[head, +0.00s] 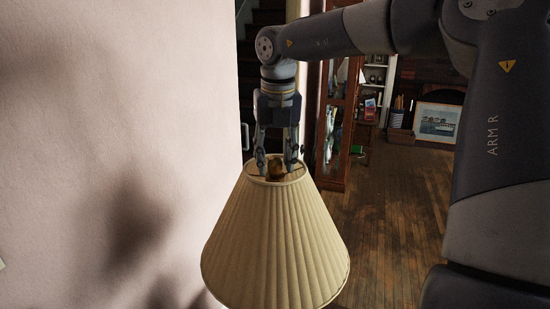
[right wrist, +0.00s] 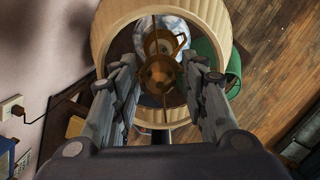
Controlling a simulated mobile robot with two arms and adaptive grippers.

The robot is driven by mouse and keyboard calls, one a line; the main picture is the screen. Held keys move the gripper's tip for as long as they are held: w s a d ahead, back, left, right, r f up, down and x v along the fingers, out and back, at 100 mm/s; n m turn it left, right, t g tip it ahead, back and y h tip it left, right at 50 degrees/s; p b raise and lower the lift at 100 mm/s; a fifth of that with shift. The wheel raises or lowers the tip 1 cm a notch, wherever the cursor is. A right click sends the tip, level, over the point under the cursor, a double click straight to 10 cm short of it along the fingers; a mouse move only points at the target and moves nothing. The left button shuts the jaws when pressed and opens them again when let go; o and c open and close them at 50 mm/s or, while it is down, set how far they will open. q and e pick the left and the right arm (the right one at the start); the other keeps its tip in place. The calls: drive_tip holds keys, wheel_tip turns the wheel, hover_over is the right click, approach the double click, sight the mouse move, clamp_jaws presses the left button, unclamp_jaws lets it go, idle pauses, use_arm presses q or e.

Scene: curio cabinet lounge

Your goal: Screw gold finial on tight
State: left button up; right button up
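The gold finial (head: 276,167) is a small brass-coloured knob at the middle of the top opening of a cream pleated lampshade (head: 275,245). The right wrist view looks down on the finial (right wrist: 158,74) and the shade's rim (right wrist: 106,30). My right gripper (head: 276,160) points straight down over the shade's top. Its two fingers stand open on either side of the finial, with narrow gaps showing. I cannot tell how far down the finial sits on its thread. My left gripper is not in view.
A pale wall (head: 120,120) stands close on the left. A glass-fronted wooden cabinet (head: 336,120) is behind the lamp. A framed picture (head: 437,122) leans farther back. A green object (right wrist: 206,65) lies below the shade. The wooden floor (head: 390,220) is clear at right.

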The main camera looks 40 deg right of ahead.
drive_tip(key=o, duration=0.5)
drive_tip(key=shift+c, duration=0.2)
wheel_tip(320, 180, up, 12)
drive_tip(key=s, duration=0.1)
drive_tip(key=shift+s+a, duration=0.3)
drive_tip(key=shift+a, duration=0.15)
